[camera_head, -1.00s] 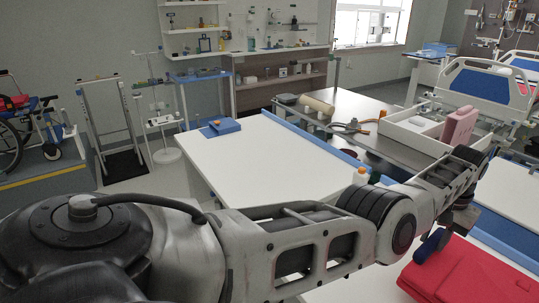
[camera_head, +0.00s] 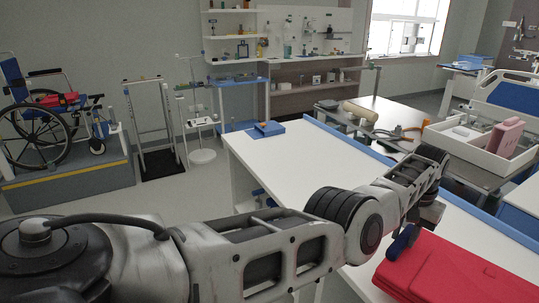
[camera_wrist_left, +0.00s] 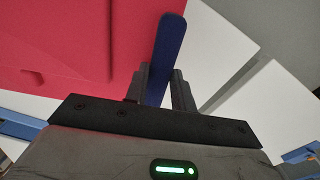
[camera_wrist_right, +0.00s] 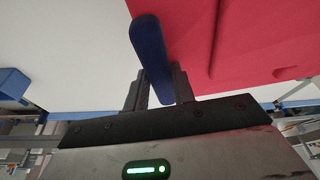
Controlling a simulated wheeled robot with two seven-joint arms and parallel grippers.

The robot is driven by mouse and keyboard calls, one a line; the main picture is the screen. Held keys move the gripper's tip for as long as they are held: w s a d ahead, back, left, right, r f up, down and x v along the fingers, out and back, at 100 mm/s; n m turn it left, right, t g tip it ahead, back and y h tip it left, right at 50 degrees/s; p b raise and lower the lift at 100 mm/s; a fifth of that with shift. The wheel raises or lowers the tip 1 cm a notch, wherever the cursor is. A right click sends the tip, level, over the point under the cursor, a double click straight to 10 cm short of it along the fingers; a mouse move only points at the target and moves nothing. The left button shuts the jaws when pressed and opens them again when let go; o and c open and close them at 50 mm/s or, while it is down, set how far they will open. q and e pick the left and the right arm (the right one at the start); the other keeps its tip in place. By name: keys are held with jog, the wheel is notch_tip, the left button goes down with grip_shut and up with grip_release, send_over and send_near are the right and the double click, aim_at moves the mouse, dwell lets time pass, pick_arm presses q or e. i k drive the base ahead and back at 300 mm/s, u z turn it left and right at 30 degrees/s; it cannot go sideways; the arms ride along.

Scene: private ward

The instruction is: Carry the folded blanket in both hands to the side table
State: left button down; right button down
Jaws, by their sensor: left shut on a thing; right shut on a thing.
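The red folded blanket (camera_head: 465,278) is at the lower right of the head view, a thick flat block with a dark blue grip tab (camera_head: 402,243) at its left side. My left gripper (camera_head: 414,232) is shut on that tab. In the left wrist view the red blanket (camera_wrist_left: 60,45) lies beside the blue tab between my left fingers (camera_wrist_left: 160,88). In the right wrist view my right gripper (camera_wrist_right: 158,90) is shut on another blue tab (camera_wrist_right: 150,45) beside the red blanket (camera_wrist_right: 240,45). My right gripper is outside the head view. Which surface is the side table is unclear.
A long white table (camera_head: 290,150) with blue edging stands ahead, mostly clear, with a blue box (camera_head: 269,128) at its far left corner. A white tray (camera_head: 455,145) holding a pink item is at the right. A wheelchair (camera_head: 50,115) and walking frame (camera_head: 155,125) stand at the left.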

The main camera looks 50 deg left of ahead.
aim_at(289, 158)
jog(key=u, duration=2.8)
jog(key=i, duration=3.3)
jog(key=z, duration=3.15)
jog(key=i, duration=0.4)
jog(key=z, duration=0.15)
